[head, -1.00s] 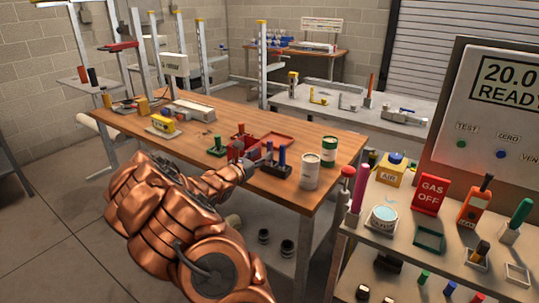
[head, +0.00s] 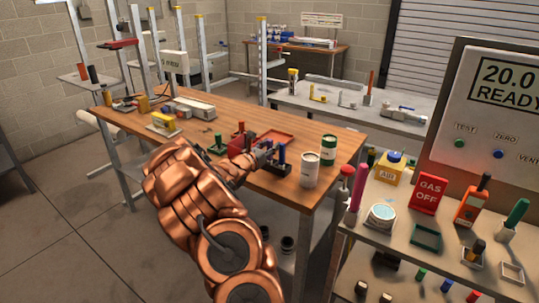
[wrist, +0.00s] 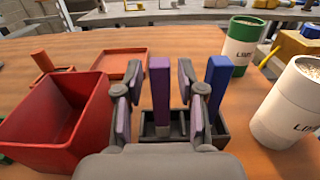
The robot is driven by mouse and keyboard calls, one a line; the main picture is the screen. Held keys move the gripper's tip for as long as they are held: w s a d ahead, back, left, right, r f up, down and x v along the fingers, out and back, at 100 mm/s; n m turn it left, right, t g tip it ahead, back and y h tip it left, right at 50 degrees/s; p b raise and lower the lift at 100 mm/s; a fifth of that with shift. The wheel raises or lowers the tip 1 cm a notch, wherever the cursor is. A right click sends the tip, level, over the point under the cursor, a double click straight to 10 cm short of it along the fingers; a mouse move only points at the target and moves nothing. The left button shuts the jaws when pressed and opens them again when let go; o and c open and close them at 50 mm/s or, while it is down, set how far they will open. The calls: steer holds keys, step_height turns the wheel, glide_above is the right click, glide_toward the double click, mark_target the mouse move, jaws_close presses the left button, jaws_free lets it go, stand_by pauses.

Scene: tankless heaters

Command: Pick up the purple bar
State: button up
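The purple bar (wrist: 160,90) stands upright in a black holder (wrist: 222,136), seen in the wrist view. My gripper (wrist: 160,96) is open, with one finger on each side of the bar and gaps visible on both sides. A blue bar (wrist: 217,84) stands in the same holder, just right of my right finger. In the head view my gripper (head: 265,150) is at the holder on the wooden table, beside the blue bar (head: 281,153). There my gripper largely hides the purple bar.
A red bin (wrist: 55,125) stands close left of my gripper, with a flat red tray (wrist: 122,63) behind it. A white can (wrist: 288,105) and a green can (wrist: 241,45) stand to the right. The wooden table (head: 205,130) holds several other items at left.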

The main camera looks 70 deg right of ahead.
jaws_close()
steer(key=shift+r, duration=0.1)
